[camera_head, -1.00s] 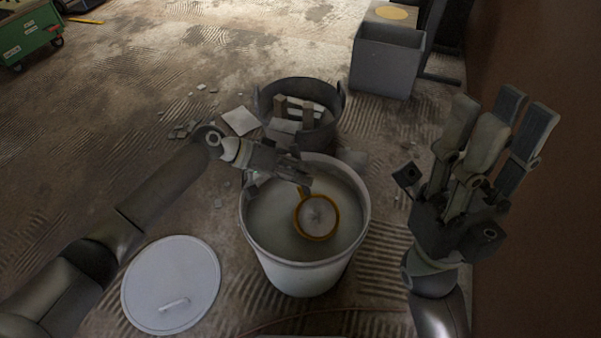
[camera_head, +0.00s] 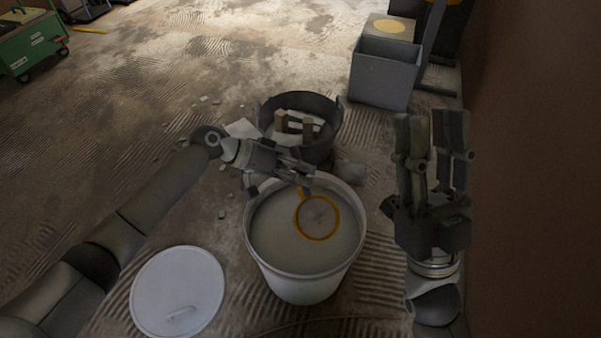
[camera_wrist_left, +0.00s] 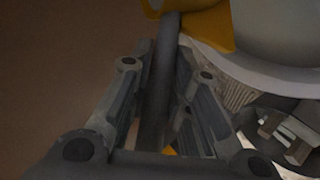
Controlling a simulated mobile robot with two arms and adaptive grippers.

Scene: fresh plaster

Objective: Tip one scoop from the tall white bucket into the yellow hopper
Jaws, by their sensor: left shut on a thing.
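The tall white bucket (camera_head: 305,283) stands upright in the middle of the head view, with pale grey contents inside. A round yellow-rimmed scoop (camera_head: 336,229) is over the bucket's mouth; I cannot tell how deep it sits or how full it is. My left gripper (camera_head: 308,184) is shut on the scoop's handle at the bucket's far rim. The left wrist view shows the dark handle (camera_wrist_left: 160,85) between the fingers and the yellow scoop (camera_wrist_left: 205,28) beyond. My right gripper (camera_head: 432,150) is empty and open, fingers raised, right of the bucket. I cannot make out the yellow hopper.
A dark tub (camera_head: 328,146) with several blocks stands just behind the bucket. A white lid (camera_head: 180,285) lies on the floor at left. A grey box (camera_head: 380,82) stands at back right, a green cart (camera_head: 30,45) at far left. A brown wall closes the right.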

